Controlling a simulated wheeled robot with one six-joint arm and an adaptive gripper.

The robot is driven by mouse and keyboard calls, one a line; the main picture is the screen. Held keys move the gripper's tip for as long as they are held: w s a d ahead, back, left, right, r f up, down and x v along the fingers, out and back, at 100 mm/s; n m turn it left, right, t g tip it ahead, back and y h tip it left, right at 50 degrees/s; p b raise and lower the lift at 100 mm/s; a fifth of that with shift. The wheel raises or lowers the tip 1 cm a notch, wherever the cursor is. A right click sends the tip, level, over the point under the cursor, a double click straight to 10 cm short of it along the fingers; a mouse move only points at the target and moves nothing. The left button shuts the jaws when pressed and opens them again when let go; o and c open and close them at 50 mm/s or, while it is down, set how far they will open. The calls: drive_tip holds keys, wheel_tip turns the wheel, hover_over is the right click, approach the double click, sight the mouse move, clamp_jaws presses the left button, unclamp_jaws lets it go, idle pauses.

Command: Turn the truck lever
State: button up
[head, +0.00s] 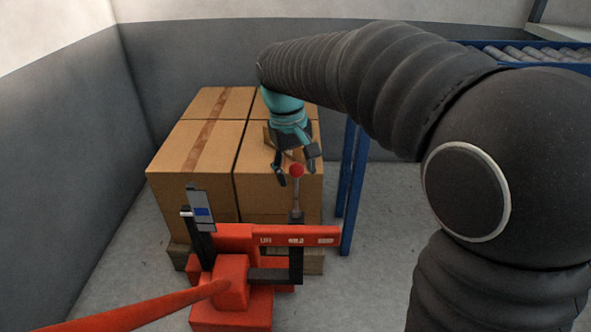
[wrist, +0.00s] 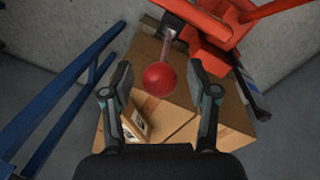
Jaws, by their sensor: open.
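The truck lever is a thin grey rod with a red ball knob (head: 296,170), standing up from the red pallet truck (head: 232,274) in the head view. My gripper (head: 295,176) points down at the knob and is open. In the wrist view the red knob (wrist: 159,79) lies between and just beyond the tips of my two open fingers (wrist: 160,80), with a clear gap on each side. The rod (wrist: 168,45) runs up from it toward the red truck body (wrist: 205,25). I cannot tell whether the fingers surround the knob in depth.
Cardboard boxes (head: 190,155) stand on a wooden pallet behind the truck. Blue posts (head: 352,185) of a roller conveyor (head: 530,52) stand to the right. The truck's red handle (head: 130,314) reaches to the lower left. Grey floor (head: 125,250) is clear at the left.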

clamp_jaws()
drive_tip(key=shift+a, duration=0.1)
